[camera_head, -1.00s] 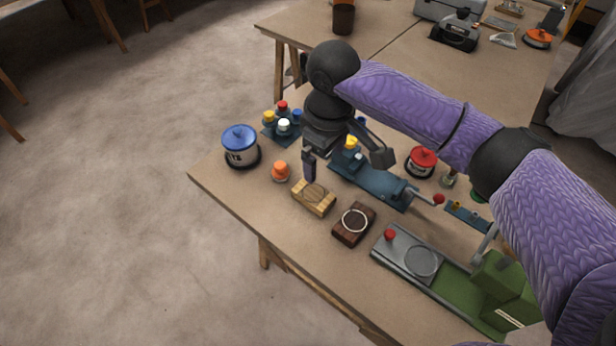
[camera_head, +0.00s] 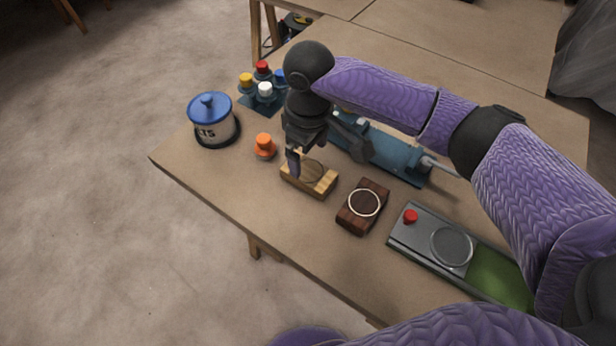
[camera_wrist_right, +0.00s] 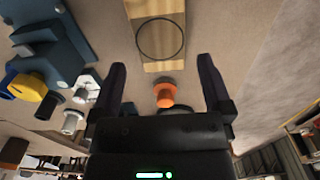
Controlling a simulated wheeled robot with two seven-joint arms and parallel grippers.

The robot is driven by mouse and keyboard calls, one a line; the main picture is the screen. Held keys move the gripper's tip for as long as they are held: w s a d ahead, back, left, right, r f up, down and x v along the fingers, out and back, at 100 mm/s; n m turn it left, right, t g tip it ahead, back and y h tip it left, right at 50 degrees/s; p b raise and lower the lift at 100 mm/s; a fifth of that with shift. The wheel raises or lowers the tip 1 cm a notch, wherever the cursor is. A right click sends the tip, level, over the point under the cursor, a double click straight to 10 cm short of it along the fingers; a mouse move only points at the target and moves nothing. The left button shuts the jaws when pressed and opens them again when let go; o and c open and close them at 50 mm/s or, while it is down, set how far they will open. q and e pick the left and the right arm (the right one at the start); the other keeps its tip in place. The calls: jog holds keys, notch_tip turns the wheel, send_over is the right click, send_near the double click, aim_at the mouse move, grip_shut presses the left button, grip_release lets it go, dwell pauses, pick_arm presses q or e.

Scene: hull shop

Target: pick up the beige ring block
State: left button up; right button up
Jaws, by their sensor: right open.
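The beige ring block (camera_head: 318,186) is a striped light-wood block with a thin dark circle on top. It lies flat on the table near its front left edge. In the wrist view the block (camera_wrist_right: 158,12) shows at the top middle, beyond the fingertips. My right gripper (camera_head: 304,161) hangs over the block's left end in the head view and hides part of it. Its fingers are apart in the wrist view (camera_wrist_right: 162,80), with nothing between them touching. Whether the fingertips touch the block is unclear. My left gripper is not in view.
A dark wood block (camera_head: 349,219) with a white ring lies right of the beige one. An orange knob (camera_head: 265,146) stands close on its left. A blue-lidded pot (camera_head: 214,128), a blue fixture (camera_head: 395,158) and a grey-green machine (camera_head: 420,241) stand around.

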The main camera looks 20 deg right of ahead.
aim_at(309, 171)
notch_tip(309, 171, down, 6)
jog(key=b, duration=0.3)
jog(key=shift+f, duration=0.25)
jog(key=shift+r, duration=0.25)
jog(key=c, duration=1.1)
